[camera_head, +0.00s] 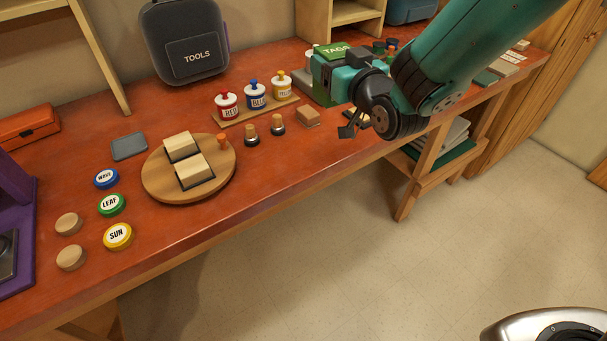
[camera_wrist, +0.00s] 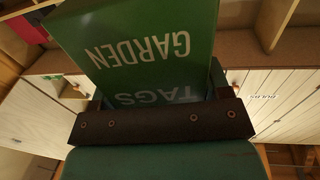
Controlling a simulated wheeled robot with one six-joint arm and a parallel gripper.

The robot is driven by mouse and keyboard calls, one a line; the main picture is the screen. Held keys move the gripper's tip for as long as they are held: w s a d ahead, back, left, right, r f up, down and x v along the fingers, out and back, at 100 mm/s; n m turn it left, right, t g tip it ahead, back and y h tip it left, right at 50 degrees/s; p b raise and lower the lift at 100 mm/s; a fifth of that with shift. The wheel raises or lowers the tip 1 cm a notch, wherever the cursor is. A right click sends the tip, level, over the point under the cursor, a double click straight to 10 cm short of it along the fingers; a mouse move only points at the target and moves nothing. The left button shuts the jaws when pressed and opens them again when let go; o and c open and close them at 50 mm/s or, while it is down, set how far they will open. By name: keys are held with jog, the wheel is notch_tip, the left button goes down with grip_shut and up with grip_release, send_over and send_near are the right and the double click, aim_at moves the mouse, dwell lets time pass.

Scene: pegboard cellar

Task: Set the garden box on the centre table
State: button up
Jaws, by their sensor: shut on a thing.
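The garden box (camera_wrist: 140,30) is green, with white "GARDEN" lettering that reads upside down in the wrist view. In the head view, a green surface marked "TAGS" (camera_head: 334,50) shows behind my gripper (camera_head: 340,76). My gripper is shut on the garden box, its dark bar crossing the wrist view (camera_wrist: 160,122). My arm hides much of that area. The red-brown table (camera_head: 275,185) runs beneath and to the left.
A round wooden board (camera_head: 217,181) with two pale blocks sits left of centre. Labelled jars (camera_head: 255,97) stand on a strip at the back, near small stoppers and a wooden block (camera_head: 307,117). A grey TOOLS case (camera_head: 185,40) stands behind. Bare tabletop lies along the front edge.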

jog(key=s+a+r+n+g+y+b, duration=0.1)
jog(key=s+a+r+y+b, duration=0.1)
jog(key=a+r, duration=0.3)
jog(key=shift+s+a+n, duration=0.3)
jog(key=shift+s+a, duration=0.2)
jog(key=shift+s, duration=0.35)
jog(key=shift+f+b, duration=4.25)
jog(key=shift+f, duration=5.8)
jog(key=o, duration=1)
jog(key=shift+o, duration=0.2)
